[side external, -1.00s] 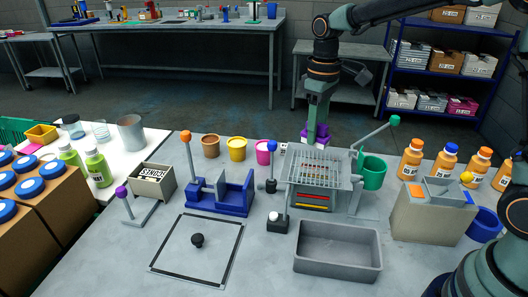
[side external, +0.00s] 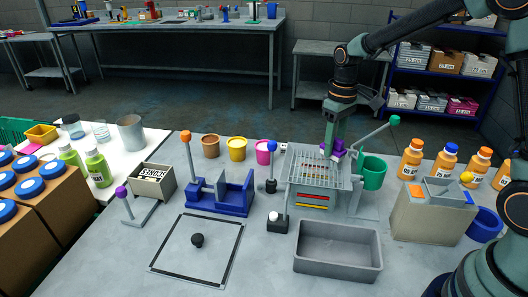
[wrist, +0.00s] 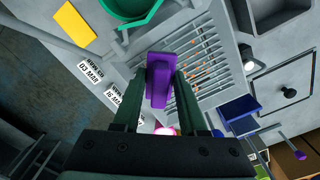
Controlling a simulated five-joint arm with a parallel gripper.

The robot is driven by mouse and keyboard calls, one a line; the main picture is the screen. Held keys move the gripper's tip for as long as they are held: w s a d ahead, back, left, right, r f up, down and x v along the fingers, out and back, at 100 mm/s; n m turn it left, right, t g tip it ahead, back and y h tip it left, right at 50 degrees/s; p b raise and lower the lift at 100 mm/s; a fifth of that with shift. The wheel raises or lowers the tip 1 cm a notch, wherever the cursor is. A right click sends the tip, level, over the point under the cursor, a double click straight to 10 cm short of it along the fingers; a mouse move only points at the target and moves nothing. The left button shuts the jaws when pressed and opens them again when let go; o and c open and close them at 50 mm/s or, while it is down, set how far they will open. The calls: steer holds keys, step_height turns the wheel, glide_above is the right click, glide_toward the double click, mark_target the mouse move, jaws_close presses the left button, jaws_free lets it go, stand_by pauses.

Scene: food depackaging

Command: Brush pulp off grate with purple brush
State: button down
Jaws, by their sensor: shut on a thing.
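My gripper (side external: 332,151) is shut on the purple brush (side external: 338,146) and holds it over the back right part of the grate (side external: 312,178). In the wrist view the purple brush (wrist: 160,80) sits between the two dark fingers. The slatted grate (wrist: 222,75) lies beside it there, with small orange bits of pulp (wrist: 196,72) on the bars. Whether the bristles touch the grate is hard to tell. The grate tops a grey stand with red and yellow stripes on its front.
A grey bin (side external: 338,262) stands in front of the grate. A green cup (side external: 373,172) and a green-tipped lever (side external: 394,121) are close on the right. A blue-knobbed post (side external: 271,172) is on the left. Orange bottles (side external: 411,158) stand farther right.

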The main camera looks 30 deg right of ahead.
mark_target(334, 151)
steer(key=shift+f, duration=0.45)
steer(key=shift+w+a+f, duration=0.15)
steer(key=shift+f, duration=0.25)
steer(key=shift+w+a+f, duration=0.1)
steer(key=shift+f, duration=0.25)
steer(key=shift+w+a+f, duration=0.1)
steer(key=shift+w+a, duration=2.25)
steer(key=shift+a, duration=0.05)
steer(key=shift+s+a, duration=0.5)
steer(key=shift+s, duration=0.15)
steer(key=shift+s+d, duration=2.4)
steer(key=shift+d, duration=0.1)
steer(key=shift+s, duration=0.25)
steer(key=shift+s+a, duration=0.35)
steer(key=shift+a, duration=0.2)
steer(key=shift+w+a, duration=2.45)
steer(key=shift+w, duration=0.05)
steer(key=shift+s+a, duration=0.5)
steer(key=shift+a, duration=0.05)
steer(key=shift+s+d, duration=2.65)
step_height(334, 151, up, 8)
steer(key=shift+w, duration=0.15)
